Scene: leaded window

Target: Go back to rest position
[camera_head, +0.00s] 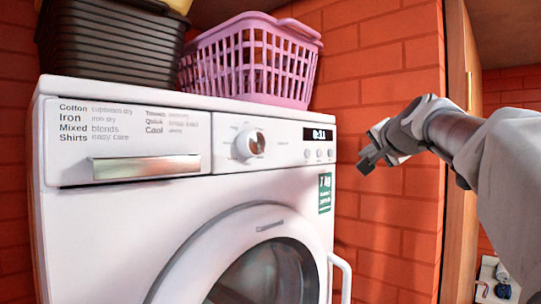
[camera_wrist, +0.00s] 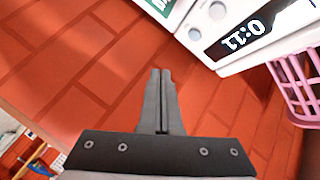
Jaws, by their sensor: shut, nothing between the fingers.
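My gripper (camera_head: 368,162) is at the right in the head view, beside the front right corner of the white machine (camera_head: 100,230) and apart from it. In the wrist view my gripper (camera_wrist: 160,72) has its two dark fingers together, with nothing between them. The machine has a detergent drawer on the left, a round knob (camera_head: 250,143), a display (camera_head: 322,135) that reads 0:11, and a round door (camera_head: 250,265) with a handle. The display and a corner of the machine also show at the top right of the wrist view.
A pink basket (camera_head: 250,62) and a dark basket (camera_head: 110,45) stand on the machine. A red brick wall (camera_head: 385,55) is behind. A wooden door edge (camera_head: 455,230) stands at the right, close to my arm. Small items lie low at the far right.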

